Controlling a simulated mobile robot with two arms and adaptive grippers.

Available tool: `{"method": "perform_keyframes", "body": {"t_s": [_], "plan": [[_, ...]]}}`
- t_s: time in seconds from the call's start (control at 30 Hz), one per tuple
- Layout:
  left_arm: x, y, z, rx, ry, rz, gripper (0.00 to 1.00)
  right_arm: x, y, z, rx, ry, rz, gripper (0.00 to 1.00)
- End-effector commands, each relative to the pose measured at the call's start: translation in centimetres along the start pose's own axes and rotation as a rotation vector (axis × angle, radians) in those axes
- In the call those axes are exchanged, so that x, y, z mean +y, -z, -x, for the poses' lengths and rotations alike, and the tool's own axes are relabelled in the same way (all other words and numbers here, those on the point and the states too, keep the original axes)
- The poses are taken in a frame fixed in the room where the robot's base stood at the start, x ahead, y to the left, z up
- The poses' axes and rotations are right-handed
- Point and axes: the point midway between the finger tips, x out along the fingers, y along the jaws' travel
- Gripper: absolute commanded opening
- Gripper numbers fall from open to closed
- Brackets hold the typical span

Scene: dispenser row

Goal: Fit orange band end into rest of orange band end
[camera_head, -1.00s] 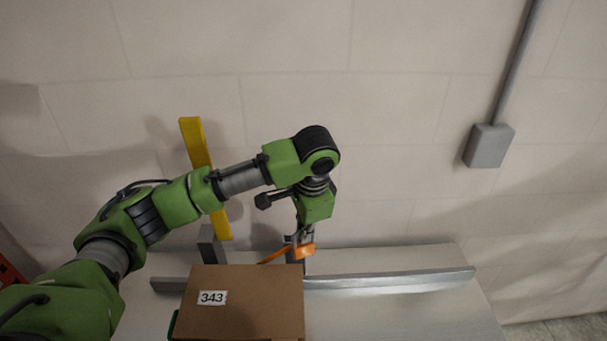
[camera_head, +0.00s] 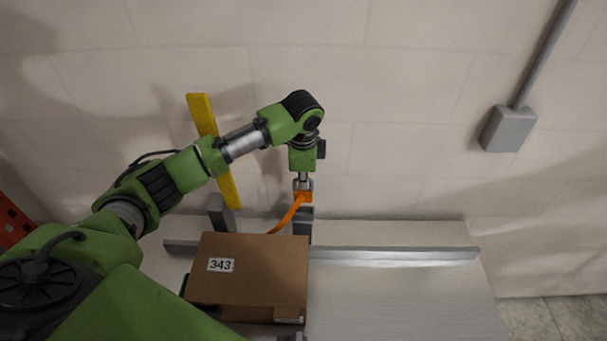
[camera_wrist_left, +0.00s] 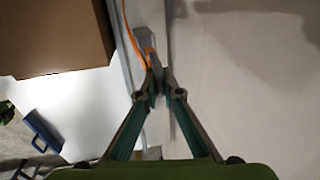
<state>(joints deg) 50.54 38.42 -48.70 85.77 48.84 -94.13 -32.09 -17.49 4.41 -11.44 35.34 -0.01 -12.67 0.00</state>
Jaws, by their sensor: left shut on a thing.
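The orange band end (camera_head: 301,197) is a small orange block at the end of a curved orange band (camera_head: 287,217) that runs down behind the cardboard box. My left gripper (camera_head: 302,190) points down and is shut on this end. In the left wrist view the gripper (camera_wrist_left: 158,92) closes around the orange end (camera_wrist_left: 151,58), which shows only in part. Just below the end in the head view stands a grey upright block (camera_head: 303,223), which looks like the rest. I cannot tell whether the end touches it. My right gripper does not show.
A cardboard box (camera_head: 249,277) labelled 343 stands in front, left of the grey block. A metal rail (camera_head: 400,255) runs along the pale table (camera_head: 400,300). A yellow bar (camera_head: 214,150) leans upright on the left. The table's right side is clear.

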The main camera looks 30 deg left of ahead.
Motion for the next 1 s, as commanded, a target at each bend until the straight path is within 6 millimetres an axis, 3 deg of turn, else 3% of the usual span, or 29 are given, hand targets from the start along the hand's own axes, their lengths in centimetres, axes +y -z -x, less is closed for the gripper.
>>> {"method": "perform_keyframes", "body": {"t_s": [1.0], "plan": [[1.4, 0.0, -6.3, 0.000, -0.002, -0.001, 0.00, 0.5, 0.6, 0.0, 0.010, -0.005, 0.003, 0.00]]}}
